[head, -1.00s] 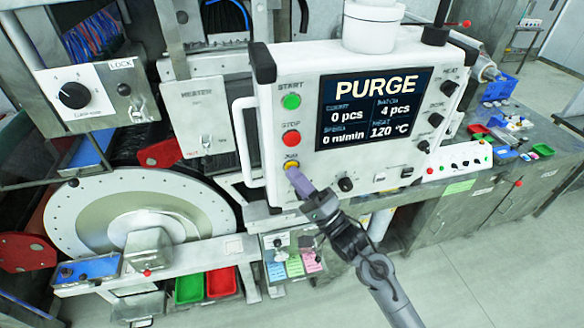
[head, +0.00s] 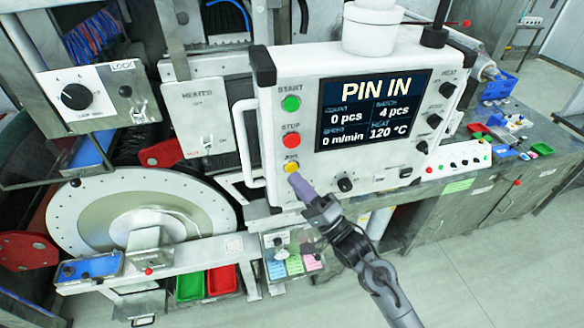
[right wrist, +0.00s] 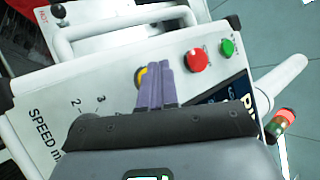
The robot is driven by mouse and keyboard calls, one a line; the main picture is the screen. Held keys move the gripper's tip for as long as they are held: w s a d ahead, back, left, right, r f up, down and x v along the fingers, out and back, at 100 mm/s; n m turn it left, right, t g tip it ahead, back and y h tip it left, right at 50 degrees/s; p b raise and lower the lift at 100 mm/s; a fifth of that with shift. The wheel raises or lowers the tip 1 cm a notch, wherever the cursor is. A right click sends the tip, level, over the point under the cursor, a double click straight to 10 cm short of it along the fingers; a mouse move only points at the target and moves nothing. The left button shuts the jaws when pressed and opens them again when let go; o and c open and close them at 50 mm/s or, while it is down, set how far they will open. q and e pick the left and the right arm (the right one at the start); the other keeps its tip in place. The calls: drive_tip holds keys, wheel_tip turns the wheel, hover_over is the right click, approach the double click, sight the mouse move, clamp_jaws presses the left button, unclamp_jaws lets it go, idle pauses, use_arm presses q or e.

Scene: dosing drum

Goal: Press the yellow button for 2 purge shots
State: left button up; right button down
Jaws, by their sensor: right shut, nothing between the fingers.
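The yellow button (head: 292,167) sits on the white control panel (head: 262,120), below the red stop button (head: 291,140) and the green start button (head: 291,102). The display (head: 372,108) reads "PIN IN", with 0 pcs, batch 4 pcs, 0 m/min and 120 °C. My right gripper (head: 295,180) is shut and empty, its purple fingertips just below and in front of the yellow button. In the right wrist view the shut fingers (right wrist: 158,82) partly cover the yellow button (right wrist: 141,75); whether they touch it I cannot tell. My left gripper is not in view.
A white handle (head: 243,145) stands out at the panel's left side. The large dosing drum (head: 75,215) is at lower left, with green (head: 190,286) and red (head: 222,281) trays below it. Several black knobs line the panel's right side. Open floor lies at lower right.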

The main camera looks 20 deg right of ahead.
drive_tip(key=shift+s, duration=0.1)
drive_tip(key=shift+s+a+p, duration=0.15)
drive_tip(key=shift+s+p, duration=0.5)
drive_tip(key=shift+s, duration=0.55)
drive_tip(key=shift+s+a+p, duration=0.1)
drive_tip(key=shift+s+p, duration=0.55)
drive_tip(key=shift+s, duration=0.55)
drive_tip(key=shift+f, duration=0.1)
